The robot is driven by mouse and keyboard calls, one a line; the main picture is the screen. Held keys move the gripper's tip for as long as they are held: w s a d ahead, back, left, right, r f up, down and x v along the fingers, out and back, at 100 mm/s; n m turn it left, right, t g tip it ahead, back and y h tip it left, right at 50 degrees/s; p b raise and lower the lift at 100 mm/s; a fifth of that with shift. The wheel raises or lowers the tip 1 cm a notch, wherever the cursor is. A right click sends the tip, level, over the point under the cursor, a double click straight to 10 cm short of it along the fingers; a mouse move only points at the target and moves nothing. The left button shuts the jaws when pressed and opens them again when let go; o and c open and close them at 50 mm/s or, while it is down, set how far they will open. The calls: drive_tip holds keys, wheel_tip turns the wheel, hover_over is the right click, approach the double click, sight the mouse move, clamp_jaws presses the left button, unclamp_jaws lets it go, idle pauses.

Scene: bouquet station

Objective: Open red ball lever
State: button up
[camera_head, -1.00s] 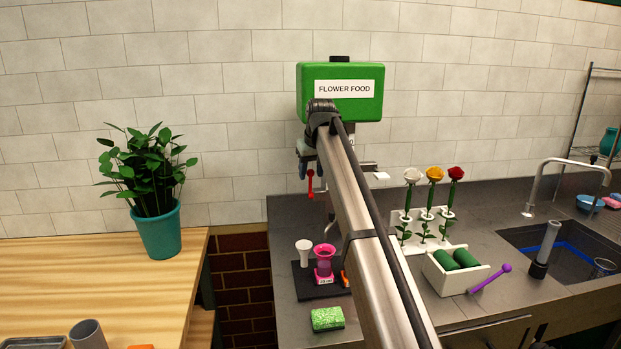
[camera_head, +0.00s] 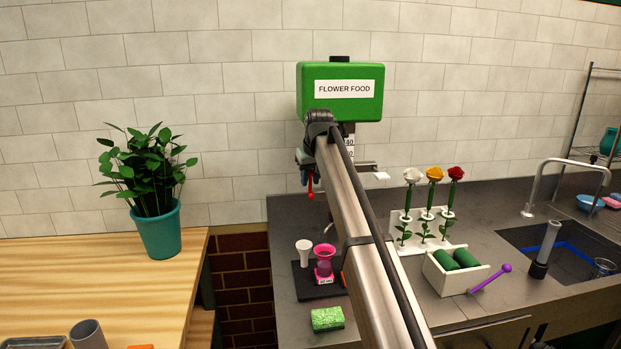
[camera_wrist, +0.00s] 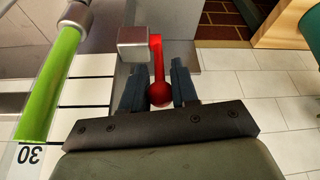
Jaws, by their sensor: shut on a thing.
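The red ball lever (camera_wrist: 157,65) shows in the wrist view as a red arm hanging from a silver block, with a red ball (camera_wrist: 160,95) at its end. My gripper (camera_wrist: 160,88) has its two dark fingers on either side of the ball and is shut on it. In the head view the lever (camera_head: 310,186) hangs below the green flower food dispenser (camera_head: 340,92). A scale tube with green contents (camera_wrist: 50,80) stands left of the lever in the wrist view.
A pink vase (camera_head: 324,262) and a white cup (camera_head: 304,252) stand on a dark mat under the dispenser. A green sponge (camera_head: 327,319) lies in front. Roses in a white rack (camera_head: 410,235) and a white box (camera_head: 450,275) stand to the right.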

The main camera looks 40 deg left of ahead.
sight(310, 192)
clamp_jaws()
drive_tip(key=shift+s+d, duration=0.1)
drive_tip(key=shift+s+d+f+t+y, duration=0.35)
drive_tip(key=shift+s+d+t+y, duration=0.3)
drive_tip(key=shift+t+y, duration=0.15)
drive_tip(key=shift+s+d+f+t+y, duration=0.35)
drive_tip(key=shift+s+d+t+y, duration=0.15)
drive_tip(key=shift+t+y, duration=0.4)
drive_tip(key=t+y, duration=0.1)
drive_tip(key=s+d+f+t+y, duration=0.1)
drive_tip(key=shift+f+y, duration=0.2)
drive_tip(key=shift+y, duration=0.1)
drive_tip(key=shift+s+d+f+t+y, duration=0.15)
drive_tip(key=shift+f+t+y, duration=0.25)
drive_tip(key=shift+t+y, duration=0.3)
drive_tip(key=shift+d+f+t+y, duration=0.1)
drive_tip(key=shift+f+t+y, duration=0.25)
drive_tip(key=shift+t+y, duration=0.3)
drive_tip(key=shift+f, duration=0.1)
drive_tip(key=o, duration=0.6)
unclamp_jaws()
